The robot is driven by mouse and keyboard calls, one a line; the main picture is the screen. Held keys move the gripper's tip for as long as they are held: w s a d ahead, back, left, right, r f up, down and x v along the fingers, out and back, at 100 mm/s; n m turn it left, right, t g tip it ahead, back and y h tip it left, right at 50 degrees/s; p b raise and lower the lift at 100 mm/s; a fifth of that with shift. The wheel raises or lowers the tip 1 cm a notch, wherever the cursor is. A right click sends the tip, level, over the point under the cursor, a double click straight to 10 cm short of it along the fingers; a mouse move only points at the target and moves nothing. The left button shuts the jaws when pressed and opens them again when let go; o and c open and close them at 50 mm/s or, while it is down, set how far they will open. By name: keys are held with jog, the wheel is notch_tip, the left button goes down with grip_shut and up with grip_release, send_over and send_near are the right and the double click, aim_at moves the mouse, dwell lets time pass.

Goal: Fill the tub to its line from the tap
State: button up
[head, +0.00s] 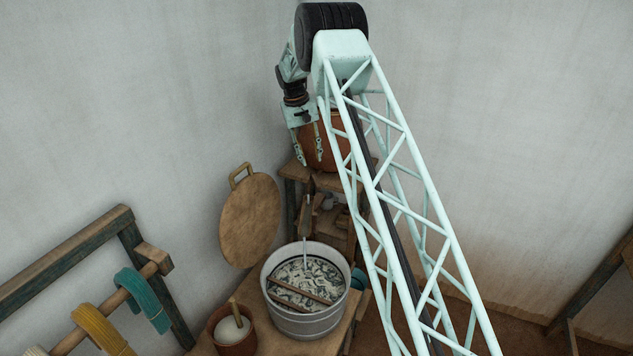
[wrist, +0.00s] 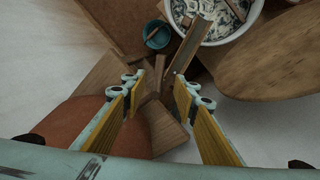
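The grey metal tub (head: 306,325) stands on a wooden bench, with patterned liquid or cloth and wooden slats inside. It also shows at the top of the wrist view (wrist: 247,28). A thin pale stream (head: 305,248) falls into it from a wooden spout (head: 305,218), which also shows in the wrist view (wrist: 187,45). The fill line cannot be told clearly. A terracotta vessel (head: 318,150) sits on a stand behind. My gripper (wrist: 159,80) is open, fingers apart, above the wooden tap parts; contact cannot be told. In the head view my gripper (head: 306,148) is beside the vessel.
A round wooden lid (head: 249,222) leans by the wall left of the tub. A small brown pot (head: 232,342) with white contents and a stick stands at front left. A teal bowl (wrist: 157,35) is beside the tub. Yarn skeins (head: 145,300) hang on a rack at left.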

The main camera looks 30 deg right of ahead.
aim_at(317, 182)
jog(key=shift+s+d+f+p, duration=0.1)
jog(key=shift+d+f+p, duration=0.25)
jog(key=shift+f, duration=1.7)
jog(key=shift+s+d+f+p, duration=0.1)
jog(key=shift+d+f+p, duration=0.3)
jog(key=shift+f, duration=1.7)
jog(key=shift+d+f+p, duration=0.2)
jog(key=shift+d+f, duration=0.3)
jog(key=shift+f, duration=1.55)
grip_shut()
